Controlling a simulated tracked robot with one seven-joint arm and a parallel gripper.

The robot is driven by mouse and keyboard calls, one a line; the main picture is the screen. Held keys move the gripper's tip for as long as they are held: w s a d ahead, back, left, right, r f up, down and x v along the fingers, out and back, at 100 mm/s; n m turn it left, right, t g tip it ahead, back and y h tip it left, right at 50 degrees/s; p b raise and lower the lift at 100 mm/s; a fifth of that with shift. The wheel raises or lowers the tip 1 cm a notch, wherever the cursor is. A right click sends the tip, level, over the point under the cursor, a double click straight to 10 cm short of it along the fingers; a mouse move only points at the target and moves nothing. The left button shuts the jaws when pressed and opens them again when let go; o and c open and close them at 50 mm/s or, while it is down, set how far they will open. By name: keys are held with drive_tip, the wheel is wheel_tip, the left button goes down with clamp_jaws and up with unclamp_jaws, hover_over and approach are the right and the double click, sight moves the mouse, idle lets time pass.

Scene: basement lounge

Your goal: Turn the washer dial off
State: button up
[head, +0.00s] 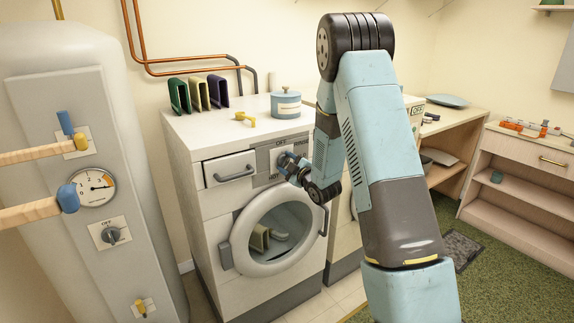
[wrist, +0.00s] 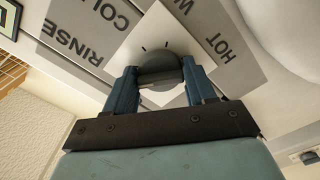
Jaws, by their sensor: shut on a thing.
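The white front-loading washer (head: 212,226) stands left of my arm, with a control panel at its upper right. Its dark round dial (wrist: 158,64) sits on a pale plate (wrist: 128,48) in the wrist view. My gripper (head: 288,162) is at the panel, and its blue fingers (wrist: 160,84) are shut on the dial from both sides. RINSE, HOT and part of COLD show around the plate in the wrist view; OFF shows above the dial in the head view. The fingers partly cover the dial, and I cannot tell which label it points to.
A blue-lidded canister (head: 286,105), a yellow object (head: 244,118) and several upright coloured pieces (head: 199,94) stand on the washer top. A drawer handle (head: 236,173) juts out left of the panel. A tank with a gauge (head: 93,188) stands at left.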

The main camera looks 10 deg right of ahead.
drive_tip(key=n, duration=0.4)
drive_tip(key=shift+a+f, duration=0.15)
drive_tip(key=shift+s+n, duration=0.1)
drive_tip(key=shift+n, duration=1.5)
drive_tip(key=shift+f, duration=0.1)
drive_tip(key=o, duration=0.8)
drive_tip(key=shift+o, duration=1.1)
drive_tip(key=v, duration=1.3)
drive_tip(key=shift+s+d, duration=0.25)
drive_tip(key=shift+s, duration=0.1)
drive_tip(key=shift+w, duration=0.1)
